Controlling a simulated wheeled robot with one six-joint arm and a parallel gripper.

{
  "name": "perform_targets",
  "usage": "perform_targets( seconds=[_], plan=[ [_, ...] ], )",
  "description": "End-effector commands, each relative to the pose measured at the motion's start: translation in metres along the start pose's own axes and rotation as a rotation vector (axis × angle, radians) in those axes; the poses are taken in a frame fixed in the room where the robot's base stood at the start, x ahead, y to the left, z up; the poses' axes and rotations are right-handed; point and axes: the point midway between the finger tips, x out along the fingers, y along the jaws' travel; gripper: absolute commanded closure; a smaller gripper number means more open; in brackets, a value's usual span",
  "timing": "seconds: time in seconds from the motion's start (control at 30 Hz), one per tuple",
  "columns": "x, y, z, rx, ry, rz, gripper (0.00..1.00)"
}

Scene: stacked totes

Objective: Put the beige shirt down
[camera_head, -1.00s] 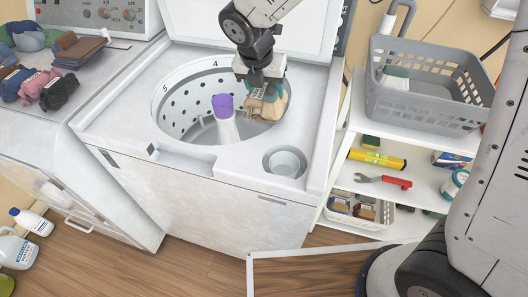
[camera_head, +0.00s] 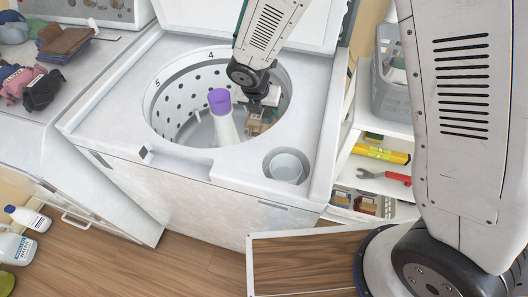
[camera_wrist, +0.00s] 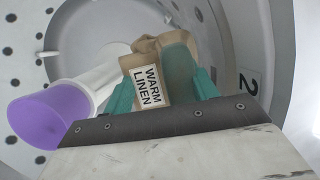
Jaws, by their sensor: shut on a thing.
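The beige shirt (camera_head: 256,124) is a small bundle inside the washer drum (camera_head: 175,102), right of the white agitator with a purple top (camera_head: 219,101). In the wrist view the shirt (camera_wrist: 143,62) carries a label reading "WARM LINEN". My gripper (camera_head: 261,105) reaches down into the drum. Its teal fingers (camera_wrist: 157,88) are shut on the shirt, one on each side. The shirt's underside is hidden, so I cannot tell whether it touches the drum floor.
The open washer (camera_head: 105,125) has a raised lid behind my arm and a round dispenser cup (camera_head: 286,166) at front right. Folded and bunched clothes (camera_head: 70,43) lie on the machine at left. A shelf (camera_head: 345,180) stands right. The drum's left side is clear.

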Motion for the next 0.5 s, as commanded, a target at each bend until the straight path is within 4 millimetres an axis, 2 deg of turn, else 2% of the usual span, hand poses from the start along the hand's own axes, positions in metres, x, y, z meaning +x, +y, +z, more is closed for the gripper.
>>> perform_targets(
  seconds=[0.2,0.37,0.5],
  plan=[
    [0.040,0.003,-0.013,-0.004,0.003,-0.002,0.91],
    [0.053,0.004,-0.017,-0.003,0.002,-0.001,0.91],
    [0.073,0.005,-0.023,-0.004,0.004,-0.002,0.91]
  ],
)
